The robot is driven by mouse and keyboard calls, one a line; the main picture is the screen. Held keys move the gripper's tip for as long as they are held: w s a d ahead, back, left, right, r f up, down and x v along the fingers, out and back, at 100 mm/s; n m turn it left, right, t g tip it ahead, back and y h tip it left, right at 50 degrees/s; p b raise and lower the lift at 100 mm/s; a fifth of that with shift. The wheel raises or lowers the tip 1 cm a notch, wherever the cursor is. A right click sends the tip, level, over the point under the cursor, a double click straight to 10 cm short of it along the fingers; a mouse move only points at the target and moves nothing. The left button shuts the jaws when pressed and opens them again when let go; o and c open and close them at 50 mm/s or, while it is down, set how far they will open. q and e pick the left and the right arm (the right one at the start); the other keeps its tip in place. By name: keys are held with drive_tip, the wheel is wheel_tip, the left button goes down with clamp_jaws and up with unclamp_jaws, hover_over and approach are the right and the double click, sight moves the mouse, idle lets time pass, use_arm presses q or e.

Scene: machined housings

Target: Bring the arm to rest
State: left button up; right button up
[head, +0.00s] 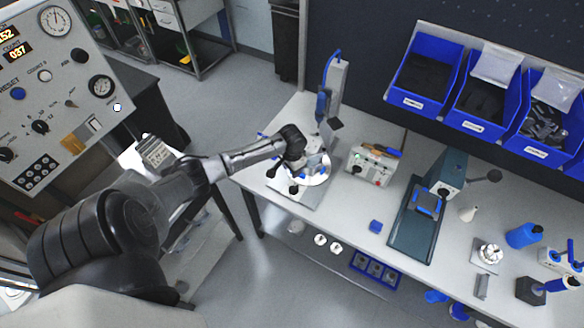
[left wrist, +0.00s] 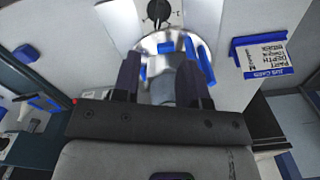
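My left arm (head: 250,155) reaches in from the left over the near-left end of the workbench. Its gripper (head: 312,165) is at a fixture with a round silver plate (head: 318,178) and blue parts. In the left wrist view the two dark fingers of my left gripper (left wrist: 160,80) stand apart over the round silver plate (left wrist: 150,45). Blue and grey parts show between and beyond them, with gaps beside the fingers; contact is hard to tell. My right gripper is not in view.
A grey control panel (head: 60,80) stands at the left. A small control box (head: 370,163), a green press (head: 415,225) and a blue block (head: 375,226) are right of the fixture. Blue bins (head: 425,70) hang behind. A blue-edged sign (left wrist: 262,55) lies near the gripper. Floor at centre front is clear.

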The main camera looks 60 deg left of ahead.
use_arm(q)
drive_tip(key=shift+r, duration=0.15)
idle(0.3)
drive_tip(key=w+d+r+m+t+y, duration=0.3)
drive_tip(key=w+r+m, duration=0.1)
drive_tip(key=r, duration=0.5)
drive_tip(key=s+d+r+m+t+p, duration=0.1)
drive_tip(key=s+d+r+t, duration=0.15)
drive_tip(key=d, duration=0.45)
drive_tip(key=s+d+r+t, duration=0.1)
drive_tip(key=d+r, duration=0.3)
drive_tip(key=d, duration=0.2)
drive_tip(key=s+d+r+h+p, duration=0.2)
drive_tip(key=s+d+p, duration=0.1)
drive_tip(key=s+d, duration=0.7)
drive_tip(key=s+d+f+g, duration=0.1)
drive_tip(key=s+f, duration=0.1)
drive_tip(key=s, duration=0.3)
drive_tip(key=s+d+f+n+g+h+p, duration=0.1)
drive_tip(key=s+f+g, duration=0.1)
drive_tip(key=s, duration=0.4)
drive_tip(key=shift+s+d+f, duration=0.15)
drive_tip(key=shift+s+d, duration=0.15)
